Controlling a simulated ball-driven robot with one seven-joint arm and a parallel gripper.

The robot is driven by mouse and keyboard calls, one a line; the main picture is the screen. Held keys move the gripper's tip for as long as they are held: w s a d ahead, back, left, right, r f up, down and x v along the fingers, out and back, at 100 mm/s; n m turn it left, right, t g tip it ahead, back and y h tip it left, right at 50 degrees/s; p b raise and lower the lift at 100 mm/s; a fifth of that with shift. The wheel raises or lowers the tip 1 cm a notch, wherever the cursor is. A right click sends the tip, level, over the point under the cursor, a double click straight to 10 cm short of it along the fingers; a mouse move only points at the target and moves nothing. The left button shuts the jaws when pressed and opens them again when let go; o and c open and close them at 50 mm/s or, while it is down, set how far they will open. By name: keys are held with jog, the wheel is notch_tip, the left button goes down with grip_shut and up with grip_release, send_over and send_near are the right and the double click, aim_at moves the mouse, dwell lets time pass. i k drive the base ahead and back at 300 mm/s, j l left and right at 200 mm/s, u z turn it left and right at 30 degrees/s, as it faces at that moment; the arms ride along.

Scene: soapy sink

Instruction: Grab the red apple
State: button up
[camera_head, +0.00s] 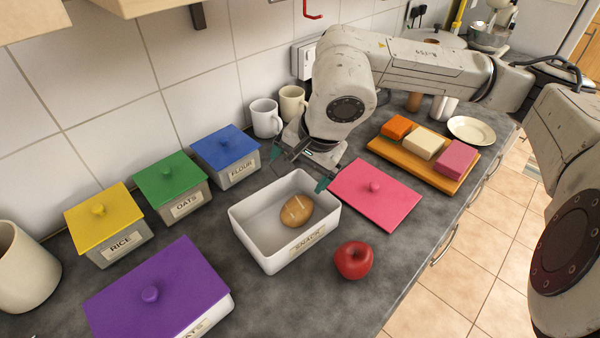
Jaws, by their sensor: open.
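The red apple (353,260) sits on the dark grey countertop, just right of the front corner of a white open box (251,228) labelled as a snack box. A brown potato-like item (297,210) lies inside that box. My gripper (299,167) is open and empty, above the far edge of the box. It is well behind the apple and apart from it. The apple is fully in view with nothing covering it.
A pink lid (375,193) lies right of the box. Behind it is a wooden board (425,158) with coloured blocks. Lidded containers in yellow (104,212), green (171,180), blue (225,147) and purple (160,290) stand left. Mugs (265,118) stand by the wall. The counter edge is right of the apple.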

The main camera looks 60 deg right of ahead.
aim_at(354, 259)
jog(key=k, duration=1.5)
